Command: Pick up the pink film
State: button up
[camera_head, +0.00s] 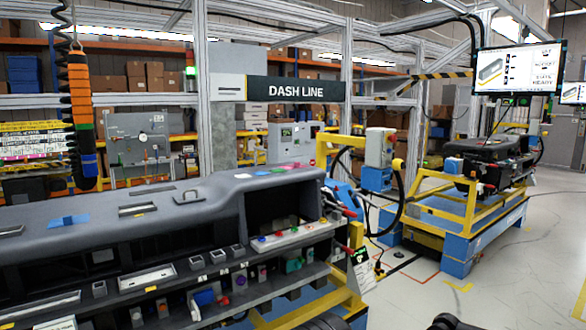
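A long dark grey dashboard module (110,200) fills the left and lower left of the head view. Several small flat pieces lie on its top. One small pinkish piece (281,169) lies near the far right end of the top; it is too small to tell for sure that it is the pink film. A blue film piece (69,220) lies on the top at the left. My gripper is not clearly in view. Dark rounded shapes cut off at the bottom edge cannot be identified.
Shelves in the module's front hold several small coloured parts. A yellow frame with a blue base (458,250) carries another dashboard (490,160) at the right. A black cable hangs at the left. The floor at the lower right (510,280) is clear.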

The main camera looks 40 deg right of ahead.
aim_at(297, 165)
jog(key=i+l+z, duration=0.55)
jog(key=z, duration=0.2)
jog(key=i+l+z, duration=0.2)
jog(key=z, duration=0.2)
jog(key=i+l+z, duration=0.15)
jog(key=i+z, duration=0.45)
jog(key=z, duration=0.15)
jog(key=i+z, duration=0.25)
jog(key=z, duration=0.15)
jog(key=i+u, duration=0.1)
jog(key=i, duration=0.25)
jog(key=i+l+u, duration=0.1)
jog(key=i, duration=0.25)
jog(key=l, duration=0.05)
